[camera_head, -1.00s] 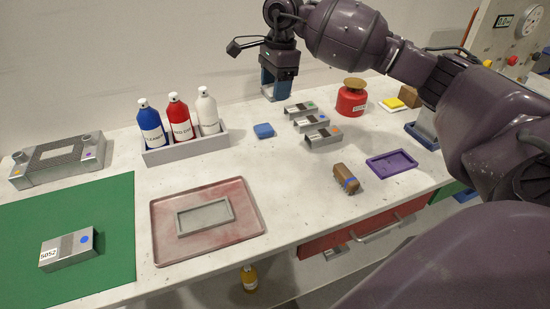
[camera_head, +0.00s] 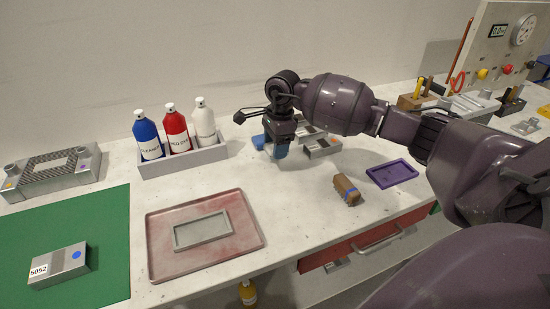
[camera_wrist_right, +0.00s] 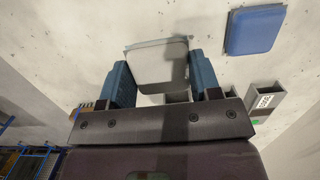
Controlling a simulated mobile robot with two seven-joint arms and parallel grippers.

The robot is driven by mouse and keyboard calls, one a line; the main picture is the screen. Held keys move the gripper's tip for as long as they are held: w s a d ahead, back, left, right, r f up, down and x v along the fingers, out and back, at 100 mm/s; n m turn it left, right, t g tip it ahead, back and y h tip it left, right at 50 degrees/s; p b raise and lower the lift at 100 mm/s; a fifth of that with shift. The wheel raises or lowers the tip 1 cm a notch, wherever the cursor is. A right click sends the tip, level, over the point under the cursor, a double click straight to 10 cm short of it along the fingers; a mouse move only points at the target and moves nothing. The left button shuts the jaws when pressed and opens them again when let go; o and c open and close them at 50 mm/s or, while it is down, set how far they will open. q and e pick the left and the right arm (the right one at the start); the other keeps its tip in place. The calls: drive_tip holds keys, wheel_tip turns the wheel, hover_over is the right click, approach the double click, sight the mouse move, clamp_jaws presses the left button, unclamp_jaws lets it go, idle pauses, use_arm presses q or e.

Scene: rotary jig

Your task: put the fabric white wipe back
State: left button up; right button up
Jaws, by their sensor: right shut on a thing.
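My right gripper (camera_head: 279,150) points down above the back of the white table, near the blue pad (camera_head: 258,141). In the right wrist view its blue fingers (camera_wrist_right: 157,78) are shut on a flat white wipe (camera_wrist_right: 157,62) with rounded corners. The wipe is held between the fingertips, with the blue pad (camera_wrist_right: 254,30) to its right on the table. In the head view I cannot make out the wipe, as the gripper hides it. My left gripper is not in view.
Grey metal blocks (camera_head: 322,147) stand just right of the gripper, partly behind it. A bottle rack (camera_head: 185,160) stands to its left. A brown brush-like block (camera_head: 346,190), an empty purple tray (camera_head: 392,173) and a reddish tray (camera_head: 160,260) lie nearer the front.

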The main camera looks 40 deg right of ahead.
sight(276, 167)
drive_tip(key=shift+f, duration=2.35)
drive_tip(key=shift+r, duration=0.1)
drive_tip(key=o, duration=0.9)
drive_tip(key=shift+f+b, duration=0.2)
drive_tip(key=shift+b, duration=0.1)
